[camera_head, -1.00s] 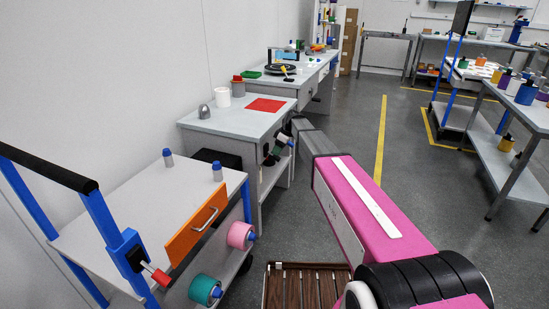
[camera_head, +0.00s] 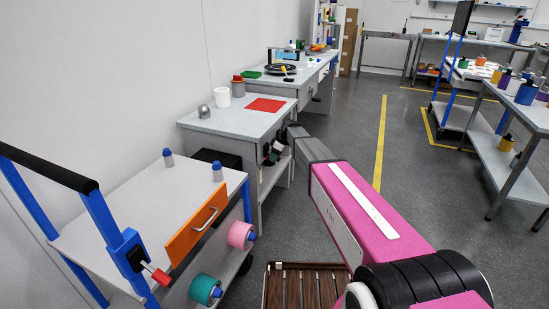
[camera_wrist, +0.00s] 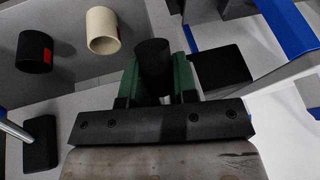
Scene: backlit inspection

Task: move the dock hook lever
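A lever with a red grip (camera_head: 158,276) sticks out of a blue block (camera_head: 130,251) on the near cart's frame. It is the only lever I can make out. My gripper (camera_head: 275,148) is well beyond it, beside the grey cabinet, small and partly hidden in the head view. In the wrist view its green fingers (camera_wrist: 155,78) stand on both sides of a black cylinder (camera_wrist: 153,62) and appear to touch it. I cannot tell whether the cylinder is fixed to anything. The red grip is not identifiable in the wrist view.
Cream (camera_wrist: 102,30) and black (camera_wrist: 35,52) rolls are near my gripper.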

